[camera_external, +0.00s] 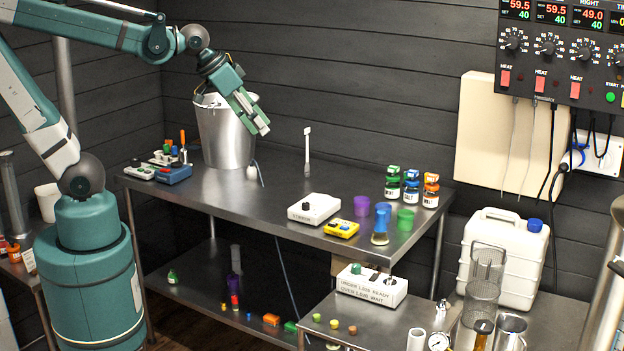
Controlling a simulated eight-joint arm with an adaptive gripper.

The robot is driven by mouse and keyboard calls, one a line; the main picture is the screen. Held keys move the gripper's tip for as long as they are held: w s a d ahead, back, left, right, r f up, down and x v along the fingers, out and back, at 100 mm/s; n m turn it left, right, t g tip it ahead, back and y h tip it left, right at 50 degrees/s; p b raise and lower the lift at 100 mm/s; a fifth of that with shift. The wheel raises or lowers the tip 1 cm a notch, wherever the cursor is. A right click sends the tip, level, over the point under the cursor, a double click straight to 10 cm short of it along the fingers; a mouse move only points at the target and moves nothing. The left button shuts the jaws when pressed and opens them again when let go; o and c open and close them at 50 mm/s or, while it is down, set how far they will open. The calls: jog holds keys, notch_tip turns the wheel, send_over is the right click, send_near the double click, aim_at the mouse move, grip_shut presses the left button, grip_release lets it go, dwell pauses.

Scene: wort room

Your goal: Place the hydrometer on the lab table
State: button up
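The steel table (270,211) in the middle, which may be the lab table, carries several instruments and jars. A slim pale upright object (307,152) with a flat top stands near its back edge. It may be the hydrometer, but it is too small to be sure. My gripper (258,130) is above the table's back left, in front of the upper right side of a metal pot (226,140). Its green fingers point down and to the right. I see nothing held between them, and the gap between them is not clear. The pot's inside is mostly hidden.
A white box (314,208), a yellow meter (341,229), coloured cups (383,213) and lidded jars (411,187) crowd the table's right. A blue device (174,174) sits at left. The middle is clear. A lower table (381,319) stands front right.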

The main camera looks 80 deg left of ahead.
jog(key=s+d+f+m+h, duration=0.1)
jog(key=s+d+f, duration=0.2)
jog(key=s+d, duration=0.3)
jog(key=s, duration=0.2)
jog(key=shift+s+d+f+m, duration=0.25)
jog(key=shift+s+d+m, duration=0.05)
jog(key=shift+s, duration=0.05)
